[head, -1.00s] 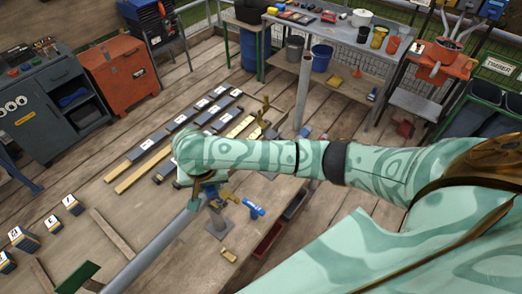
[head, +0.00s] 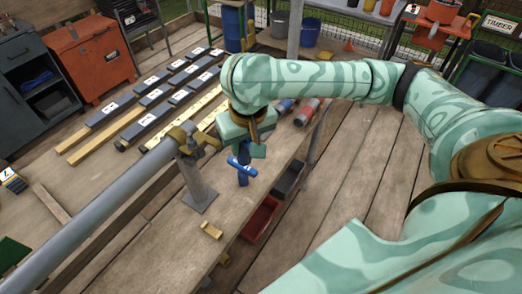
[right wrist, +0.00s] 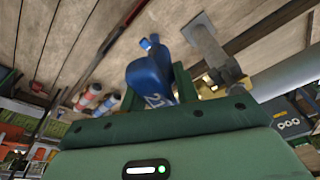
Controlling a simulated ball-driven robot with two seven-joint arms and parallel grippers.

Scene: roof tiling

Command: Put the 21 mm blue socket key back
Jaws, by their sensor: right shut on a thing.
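The blue socket key (head: 242,172) has a light blue crossbar and a darker blue shaft. My right gripper (head: 246,152) is shut on it and holds it over the bench, right of the grey upright post. In the right wrist view the blue key (right wrist: 148,80) shows between the green fingers with a white "21" on it, partly hidden by the gripper body. Whether its lower end touches the bench I cannot tell. My left gripper is not in view.
A grey tube (head: 95,220) with a brass coupler (head: 185,140) runs across the left. A loose brass piece (head: 211,230) lies on the bench (head: 180,250).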

